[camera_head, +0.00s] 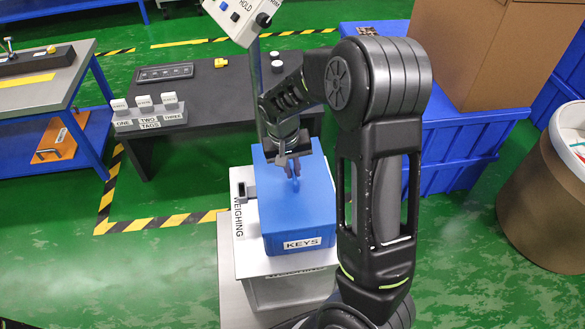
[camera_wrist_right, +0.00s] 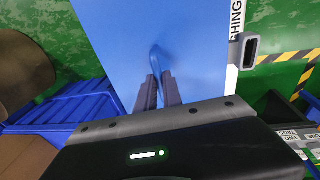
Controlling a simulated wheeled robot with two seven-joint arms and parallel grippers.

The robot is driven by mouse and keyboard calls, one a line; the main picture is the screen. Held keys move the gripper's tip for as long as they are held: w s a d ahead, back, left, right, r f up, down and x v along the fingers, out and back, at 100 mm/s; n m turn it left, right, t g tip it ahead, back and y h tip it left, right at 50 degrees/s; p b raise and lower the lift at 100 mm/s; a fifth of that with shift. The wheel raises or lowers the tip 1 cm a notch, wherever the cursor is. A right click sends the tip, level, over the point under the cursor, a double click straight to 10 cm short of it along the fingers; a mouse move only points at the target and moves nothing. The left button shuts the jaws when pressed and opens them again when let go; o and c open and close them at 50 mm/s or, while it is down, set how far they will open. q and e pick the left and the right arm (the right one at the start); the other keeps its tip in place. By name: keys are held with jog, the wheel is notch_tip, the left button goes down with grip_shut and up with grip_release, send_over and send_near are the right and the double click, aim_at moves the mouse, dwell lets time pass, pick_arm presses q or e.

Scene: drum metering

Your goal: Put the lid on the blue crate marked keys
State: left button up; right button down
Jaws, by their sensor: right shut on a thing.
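The blue crate (camera_head: 272,246) with a white KEYS label stands on the weighing stand (camera_head: 300,285). A flat blue lid (camera_head: 312,205) covers its top. I cannot tell if the lid is fully seated or slightly above the rim. My right gripper (camera_head: 290,168) points down over the lid and is shut on its upright handle. In the right wrist view, the gripper's fingers (camera_wrist_right: 160,90) pinch the handle at the middle of the lid (camera_wrist_right: 110,35). My left gripper is in neither view.
A dark table (camera_head: 215,100) behind holds tag blocks (camera_head: 148,115). A post with a sign box (camera_head: 240,18) rises behind the crate. Blue crates (camera_head: 455,150) with a cardboard box (camera_head: 490,50) and a brown drum (camera_head: 545,205) stand right. Floor left of the stand is clear.

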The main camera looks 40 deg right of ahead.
jog(key=c, duration=1.4)
grip_release()
jog(key=shift+o, duration=0.3)
jog(key=o, duration=0.4)
jog(key=shift+r+p, duration=2.95)
jog(key=shift+r, duration=0.6)
